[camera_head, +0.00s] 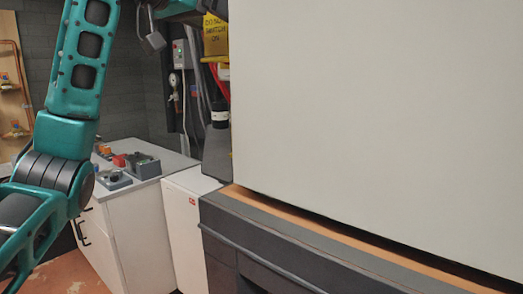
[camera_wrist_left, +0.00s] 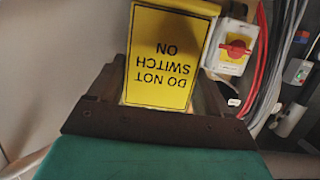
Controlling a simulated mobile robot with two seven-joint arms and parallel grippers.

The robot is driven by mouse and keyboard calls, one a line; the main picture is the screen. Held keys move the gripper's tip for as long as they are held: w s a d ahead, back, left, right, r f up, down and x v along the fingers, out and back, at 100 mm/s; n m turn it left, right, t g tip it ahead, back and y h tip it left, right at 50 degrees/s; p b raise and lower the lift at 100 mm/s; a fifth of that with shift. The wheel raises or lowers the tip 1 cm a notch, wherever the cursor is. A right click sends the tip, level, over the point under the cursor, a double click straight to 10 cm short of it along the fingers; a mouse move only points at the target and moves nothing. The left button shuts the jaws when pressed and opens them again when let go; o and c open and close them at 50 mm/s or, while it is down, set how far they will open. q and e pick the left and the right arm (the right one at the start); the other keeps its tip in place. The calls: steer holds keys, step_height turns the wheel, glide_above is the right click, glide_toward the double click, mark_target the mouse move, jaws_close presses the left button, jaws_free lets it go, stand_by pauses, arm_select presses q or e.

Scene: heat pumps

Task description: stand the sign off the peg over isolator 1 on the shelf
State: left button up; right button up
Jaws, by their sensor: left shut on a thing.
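The yellow sign (camera_wrist_left: 162,58) reads DO NOT SWITCH ON and shows upside down in the left wrist view. My left gripper (camera_wrist_left: 160,100) is shut on it, with a dark finger on each side. In the head view the sign (camera_head: 215,38) hangs at top centre, partly hidden by the big pale panel. An isolator with a red knob on a yellow plate (camera_wrist_left: 236,48) is just right of the sign in the wrist view. I cannot tell its number. The peg and the shelf cannot be made out. My right gripper is not in view.
The pale panel (camera_head: 370,110) fills the right of the head view above a dark unit (camera_head: 290,250). A white cabinet (camera_head: 135,225) carries grey and red devices (camera_head: 140,165). Red and grey cables (camera_wrist_left: 268,70) run beside the isolator. A grey box (camera_wrist_left: 297,70) is farther right.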

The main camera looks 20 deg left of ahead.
arm_select(q)
steer(key=shift+w+d+f, duration=0.1)
steer(key=shift+w+f, duration=0.1)
steer(key=shift+w, duration=0.05)
steer(key=f+b, duration=0.2)
steer(key=f, duration=0.7)
steer(key=f+b, duration=0.1)
steer(key=f, duration=0.8)
steer(key=shift+s+f+b, duration=0.2)
steer(key=shift+f+b, duration=0.15)
steer(key=shift+b, duration=0.05)
steer(key=shift+f, duration=0.45)
steer(key=o, duration=0.7)
